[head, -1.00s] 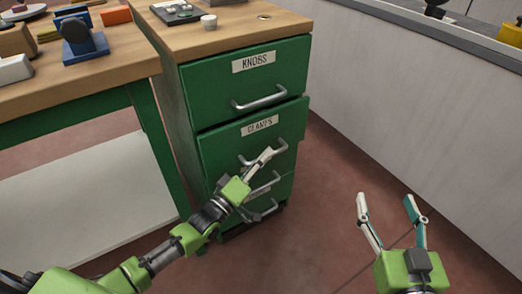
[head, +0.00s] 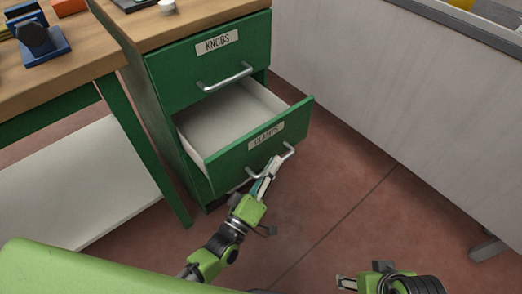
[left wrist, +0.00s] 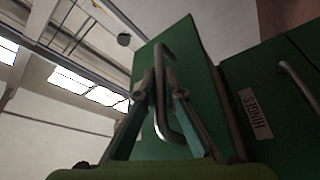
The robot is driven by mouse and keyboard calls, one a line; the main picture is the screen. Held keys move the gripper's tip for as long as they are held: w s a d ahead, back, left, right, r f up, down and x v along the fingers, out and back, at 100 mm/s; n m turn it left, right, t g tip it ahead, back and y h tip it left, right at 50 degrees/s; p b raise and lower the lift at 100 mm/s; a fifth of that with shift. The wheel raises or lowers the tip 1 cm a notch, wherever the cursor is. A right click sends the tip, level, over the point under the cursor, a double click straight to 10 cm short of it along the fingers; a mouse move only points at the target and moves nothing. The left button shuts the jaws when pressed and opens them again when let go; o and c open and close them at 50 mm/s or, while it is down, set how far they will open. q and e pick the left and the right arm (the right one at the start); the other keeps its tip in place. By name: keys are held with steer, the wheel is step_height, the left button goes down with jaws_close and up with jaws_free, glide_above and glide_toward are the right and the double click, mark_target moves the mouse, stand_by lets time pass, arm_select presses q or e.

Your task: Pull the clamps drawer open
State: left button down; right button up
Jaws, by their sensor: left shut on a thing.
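The green clamps drawer (head: 225,158) stands well out of the cabinet, and its pale, empty-looking inside shows. Its label is partly in shade on the front. My left gripper (head: 270,170) is shut on the drawer's metal handle (head: 289,152), which sticks out from the front. In the left wrist view the two fingers reach either side of the clamps handle (left wrist: 163,90). My right gripper (head: 365,282) is at the bottom edge of the head view, cut off, so its jaws cannot be judged.
The knobs drawer (head: 213,70) above is closed. A wooden workbench (head: 75,62) stands at the left. A pale wall panel (head: 400,90) stands at the right, with clear red floor (head: 345,185) between.

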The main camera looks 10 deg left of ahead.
arm_select(q)
steer(key=s+d, duration=0.4)
steer(key=d, duration=0.1)
steer(key=shift+s+d+p, duration=0.2)
steer(key=shift+s+p, duration=0.15)
steer(key=shift+p, duration=0.1)
steer(key=c, duration=2.1)
jaws_free()
steer(key=shift+c, duration=0.2)
steer(key=v, duration=1.2)
